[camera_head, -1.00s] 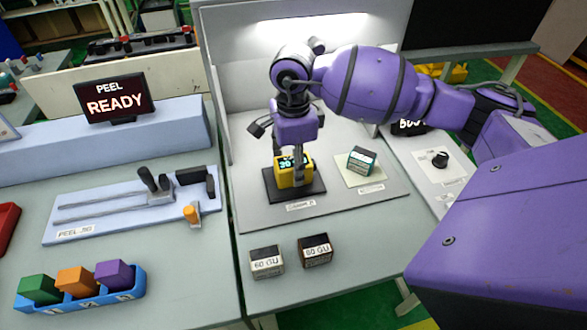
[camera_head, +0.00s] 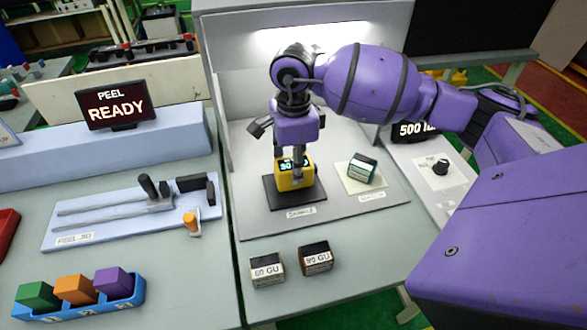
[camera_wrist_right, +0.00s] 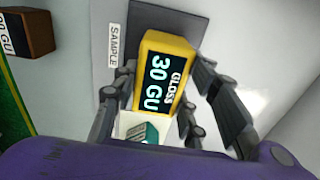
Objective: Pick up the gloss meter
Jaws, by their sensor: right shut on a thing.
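The gloss meter (camera_head: 293,178) is a yellow block with a dark display. In the right wrist view the gloss meter (camera_wrist_right: 160,75) reads "GLOSS 30 GU". It is at the dark sample pad (camera_head: 283,203), labelled "SAMPLE"; I cannot tell whether it is lifted clear of the pad. My right gripper (camera_head: 297,172) comes down over it from above and is shut on it. In the right wrist view my right gripper (camera_wrist_right: 160,90) has fingers on both sides of the yellow body. My left gripper is not in view.
A teal-and-white block (camera_head: 361,168) sits on a pale pad right of the meter. Two blocks, "60 GU" (camera_head: 267,271) and "90 GU" (camera_head: 316,259), stand at the front. A peel jig (camera_head: 120,215) and a blue tray (camera_head: 85,309) with coloured blocks are left. Booth walls stand behind.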

